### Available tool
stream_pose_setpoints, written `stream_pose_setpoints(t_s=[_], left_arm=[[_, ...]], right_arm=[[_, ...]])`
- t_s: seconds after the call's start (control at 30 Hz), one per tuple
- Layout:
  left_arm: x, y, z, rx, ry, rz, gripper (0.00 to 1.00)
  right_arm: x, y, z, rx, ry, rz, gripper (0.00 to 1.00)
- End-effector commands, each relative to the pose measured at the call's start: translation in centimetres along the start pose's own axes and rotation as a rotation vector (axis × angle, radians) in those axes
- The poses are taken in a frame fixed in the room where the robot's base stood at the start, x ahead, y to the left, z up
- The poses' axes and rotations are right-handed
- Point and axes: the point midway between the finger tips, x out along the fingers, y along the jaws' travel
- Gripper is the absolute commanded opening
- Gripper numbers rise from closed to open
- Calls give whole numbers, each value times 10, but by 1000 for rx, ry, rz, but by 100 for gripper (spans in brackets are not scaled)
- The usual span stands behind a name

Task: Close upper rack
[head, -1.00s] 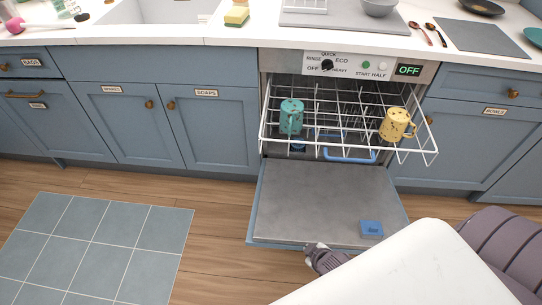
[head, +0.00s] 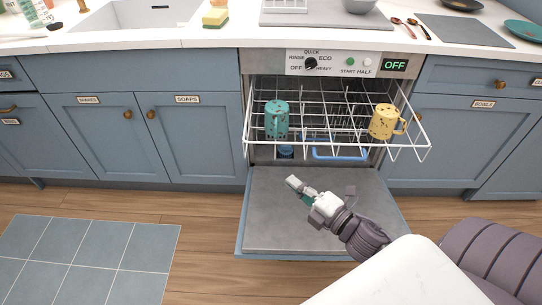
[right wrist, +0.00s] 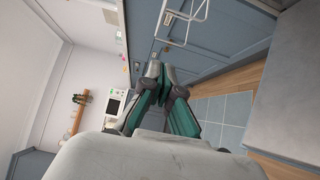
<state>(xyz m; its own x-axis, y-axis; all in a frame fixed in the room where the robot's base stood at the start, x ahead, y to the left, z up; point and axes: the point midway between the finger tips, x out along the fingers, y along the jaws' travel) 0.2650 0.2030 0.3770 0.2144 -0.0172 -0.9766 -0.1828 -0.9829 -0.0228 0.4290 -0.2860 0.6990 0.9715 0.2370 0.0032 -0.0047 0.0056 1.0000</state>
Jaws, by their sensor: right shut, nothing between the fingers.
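The upper rack (head: 333,134) is a white wire basket pulled out of the dishwasher, above its lowered door (head: 280,225). A speckled teal mug (head: 276,120) stands in its left part and a speckled yellow mug (head: 383,122) in its right part. My right gripper (head: 293,184) is shut and empty, over the open door and below the rack's front, apart from the rack. In the right wrist view its fingers (right wrist: 158,72) are together, and part of the white rack (right wrist: 185,20) shows at the top. My left gripper is not in view.
Inside the dishwasher, below the rack, a blue handle-like bar (head: 340,155) and a small blue item (head: 286,151) show. The control panel (head: 335,64) reads OFF. The counter above holds a sponge (head: 216,16) and dishes. The floor to the left is clear.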

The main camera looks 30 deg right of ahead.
Motion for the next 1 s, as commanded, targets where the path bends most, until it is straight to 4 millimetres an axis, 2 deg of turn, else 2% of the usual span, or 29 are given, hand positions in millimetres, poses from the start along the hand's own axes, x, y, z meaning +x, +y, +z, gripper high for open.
stream_pose_setpoints(t_s=[0.43,0.7,1.0], left_arm=[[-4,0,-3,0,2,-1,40],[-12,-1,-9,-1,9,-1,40],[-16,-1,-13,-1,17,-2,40]], right_arm=[[92,1,1,2,-3,1,0],[114,-1,26,4,-3,-2,0],[118,-1,30,6,-3,-3,0]])
